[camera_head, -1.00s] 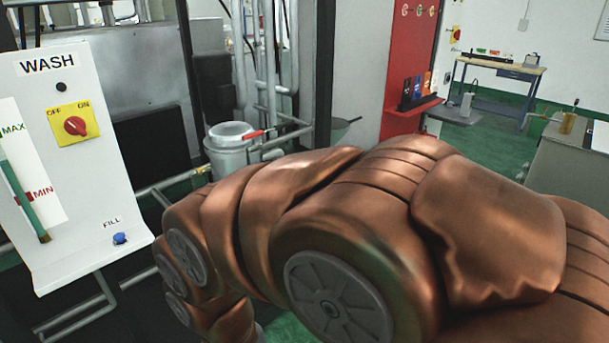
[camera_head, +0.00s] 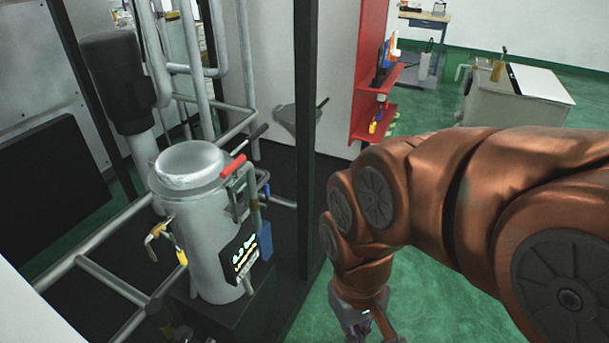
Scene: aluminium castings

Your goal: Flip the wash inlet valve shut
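A grey metal canister (camera_head: 203,235) stands left of centre among pipes. A small blue handle (camera_head: 266,190) is lower on the same side, and a yellow-ended lever (camera_head: 181,257) is at the canister's left front. I cannot tell which of these is the wash inlet valve, as no label is readable. My gripper (camera_head: 372,332) hangs at the bottom edge, right of the canister and apart from it. Its fingertips are cut off by the frame.
A dark upright post (camera_head: 306,150) stands between the canister and my arm. Pipes (camera_head: 110,280) run around the canister. A red rack (camera_head: 372,85) and a grey cabinet (camera_head: 520,100) are farther back. Green floor (camera_head: 440,290) is open beneath my arm.

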